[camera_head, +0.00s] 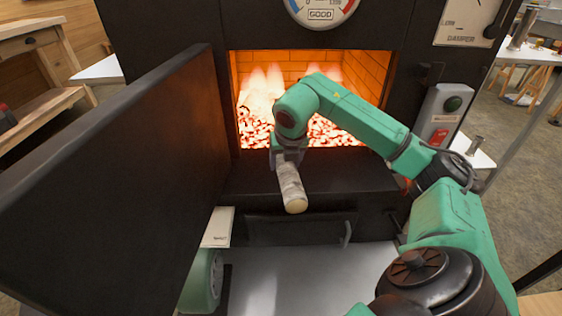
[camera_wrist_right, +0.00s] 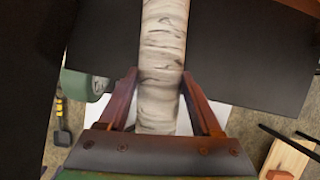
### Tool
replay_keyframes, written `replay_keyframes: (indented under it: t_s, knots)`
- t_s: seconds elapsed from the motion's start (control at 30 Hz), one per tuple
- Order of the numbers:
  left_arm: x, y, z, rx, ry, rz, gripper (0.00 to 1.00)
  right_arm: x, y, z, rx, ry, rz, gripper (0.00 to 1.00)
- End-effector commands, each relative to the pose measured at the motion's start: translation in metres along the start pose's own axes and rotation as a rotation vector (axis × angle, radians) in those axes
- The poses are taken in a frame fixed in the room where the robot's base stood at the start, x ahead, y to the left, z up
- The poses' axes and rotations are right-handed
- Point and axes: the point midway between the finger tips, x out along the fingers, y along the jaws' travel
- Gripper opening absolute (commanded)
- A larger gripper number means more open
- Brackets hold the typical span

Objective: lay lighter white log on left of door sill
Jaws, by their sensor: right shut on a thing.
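The white log (camera_head: 292,190) has pale birch bark with dark marks. My right gripper (camera_head: 288,164) is shut on it and holds it over the dark door sill (camera_head: 245,178) in front of the fire opening. The log points toward the head camera, its near end over the sill's front edge. In the right wrist view the log (camera_wrist_right: 163,60) runs between the two fingers of my right gripper (camera_wrist_right: 160,85). I cannot tell whether the log touches the sill. My left gripper is not seen.
The open black fire door (camera_head: 120,170) swings out on the left. The firebox (camera_head: 262,105) glows with flames and embers behind the sill. The sill left of the log is bare.

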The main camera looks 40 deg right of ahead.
Motion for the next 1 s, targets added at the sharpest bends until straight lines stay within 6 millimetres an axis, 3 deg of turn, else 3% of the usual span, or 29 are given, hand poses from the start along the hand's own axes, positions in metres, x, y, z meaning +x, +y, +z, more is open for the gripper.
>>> replay_keyframes:
  t_s: [0.5,0.87,0.9,1.0]
  knots:
    - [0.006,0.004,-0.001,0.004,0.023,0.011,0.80,0.065,-0.009,0.052,-0.002,0.002,0.003,0.00]
    - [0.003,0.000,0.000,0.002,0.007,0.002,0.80,0.075,-0.011,0.057,-0.004,0.001,0.001,0.00]
    - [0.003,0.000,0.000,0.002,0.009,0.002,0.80,0.075,-0.011,0.057,-0.004,0.001,0.001,0.70]
    - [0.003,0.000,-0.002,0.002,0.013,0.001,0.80,0.075,-0.011,0.056,-0.004,0.001,0.001,1.00]
